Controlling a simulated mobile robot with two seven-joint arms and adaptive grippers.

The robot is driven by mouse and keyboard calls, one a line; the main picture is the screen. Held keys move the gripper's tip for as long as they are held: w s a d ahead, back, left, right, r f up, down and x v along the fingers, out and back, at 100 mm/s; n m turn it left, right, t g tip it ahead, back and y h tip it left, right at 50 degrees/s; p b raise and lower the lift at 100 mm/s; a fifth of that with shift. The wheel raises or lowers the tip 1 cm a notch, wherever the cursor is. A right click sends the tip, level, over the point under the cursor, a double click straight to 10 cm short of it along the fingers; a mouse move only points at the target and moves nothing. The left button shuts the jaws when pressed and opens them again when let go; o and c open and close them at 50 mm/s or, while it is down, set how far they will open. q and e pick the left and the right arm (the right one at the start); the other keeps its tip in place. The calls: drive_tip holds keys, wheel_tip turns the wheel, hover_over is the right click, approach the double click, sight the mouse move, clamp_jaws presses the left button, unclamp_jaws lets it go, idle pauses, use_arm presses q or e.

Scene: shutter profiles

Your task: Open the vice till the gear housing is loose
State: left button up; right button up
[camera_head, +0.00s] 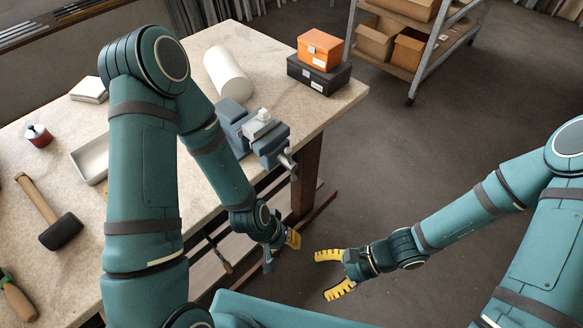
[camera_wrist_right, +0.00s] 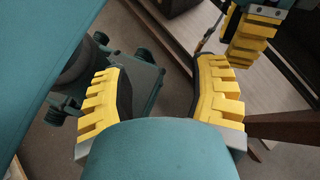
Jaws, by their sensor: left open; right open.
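The blue-grey vice (camera_head: 240,128) is mounted at the right edge of the workbench in the head view. A small whitish piece, likely the gear housing (camera_head: 259,124), sits between its jaws. The vice handle (camera_head: 287,161) sticks out beyond the bench edge. My left gripper (camera_head: 292,239) hangs below the vice, off the bench, empty; its yellow fingers also show in the right wrist view (camera_wrist_right: 250,35). My right gripper (camera_head: 330,273) is open and empty to the right of my left one, clear of the bench; its fingers fill the wrist view (camera_wrist_right: 160,95).
The workbench (camera_head: 165,185) holds a mallet (camera_head: 50,213), a white tray (camera_head: 92,160), a red can (camera_head: 38,135), a white cylinder (camera_head: 227,73) and an orange box (camera_head: 320,49) on a black case (camera_head: 318,75). A shelf cart (camera_head: 410,45) stands behind. Floor right of the bench is free.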

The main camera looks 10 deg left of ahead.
drive_tip(key=w+a+r+m+t+y, duration=0.3)
drive_tip(key=w+m+y, duration=0.1)
drive_tip(key=w+m, duration=0.1)
drive_tip(key=m+t+b, duration=0.2)
drive_tip(key=m+t, duration=0.6)
drive_tip(key=t, duration=0.2)
approach(293, 166)
drive_tip(key=shift+y, duration=0.4)
drive_tip(key=x, duration=0.3)
drive_tip(key=f+x, duration=0.1)
drive_tip(key=x, duration=0.3)
drive_tip(key=f+b+x, duration=0.1)
drive_tip(key=x, duration=0.2)
drive_tip(key=shift+w+a, duration=0.1)
drive_tip(key=shift+w, duration=0.35)
drive_tip(key=shift+o, duration=0.2)
clamp_jaws()
